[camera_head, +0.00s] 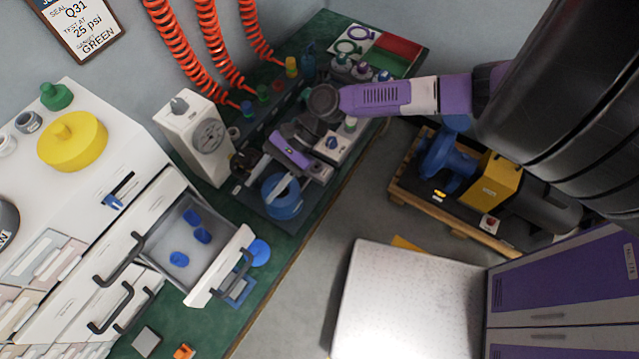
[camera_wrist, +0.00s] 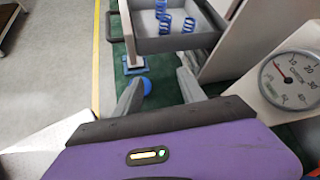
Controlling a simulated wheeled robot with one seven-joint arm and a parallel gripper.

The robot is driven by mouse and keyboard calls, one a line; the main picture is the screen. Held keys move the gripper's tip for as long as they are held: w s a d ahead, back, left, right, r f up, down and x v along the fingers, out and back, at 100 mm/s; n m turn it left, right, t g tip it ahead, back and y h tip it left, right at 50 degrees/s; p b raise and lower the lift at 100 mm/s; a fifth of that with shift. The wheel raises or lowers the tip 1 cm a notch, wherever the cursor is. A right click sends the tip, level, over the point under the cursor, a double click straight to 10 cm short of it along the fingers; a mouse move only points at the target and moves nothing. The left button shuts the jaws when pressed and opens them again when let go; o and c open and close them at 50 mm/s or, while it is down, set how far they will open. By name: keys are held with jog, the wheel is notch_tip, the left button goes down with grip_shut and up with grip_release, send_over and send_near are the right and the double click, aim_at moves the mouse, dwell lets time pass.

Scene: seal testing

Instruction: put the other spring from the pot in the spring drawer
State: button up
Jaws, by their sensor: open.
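The drawer (camera_wrist: 150,45) and springs (camera_wrist: 164,22) also show at the top of the wrist view. A blue round pot (camera_head: 284,210) stands on the bench's dark tray; a pale finger crosses over its top, and I cannot see what is inside. My gripper (camera_head: 281,187) is over the pot in the head view, its purple body tilted. In the wrist view my gripper (camera_wrist: 160,80) has its fingers spread with nothing between them, pointing toward the drawer side.
A blue disc (camera_head: 259,252) lies on the green bench beside the drawer front, near a blue square piece (camera_head: 240,291). A white gauge box (camera_head: 194,137) stands close to my gripper. Orange coiled hoses (camera_head: 213,45) hang behind. Grey floor lies beyond the bench edge.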

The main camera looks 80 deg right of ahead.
jog(key=s+d+f+n+h, duration=0.2)
jog(key=s+n+h, duration=0.1)
jog(key=s, duration=0.3)
jog(key=s+d+f+n+h, duration=0.2)
jog(key=s+n, duration=0.2)
jog(key=s, duration=0.2)
jog(key=s+a+r+n+t+h, duration=0.2)
jog(key=s+a+r+n+t, duration=0.1)
jog(key=s+a+r+n, duration=0.3)
jog(key=a+r+n+t+h, duration=0.1)
jog(key=a+r+n, duration=0.3)
jog(key=r, duration=0.4)
jog(key=a+r+n+t+h, duration=0.1)
jog(key=a+r+n+t, duration=0.3)
jog(key=r, duration=0.5)
jog(key=a, duration=0.2)
jog(key=shift+a+t, duration=0.3)
jog(key=shift+a, duration=0.1)
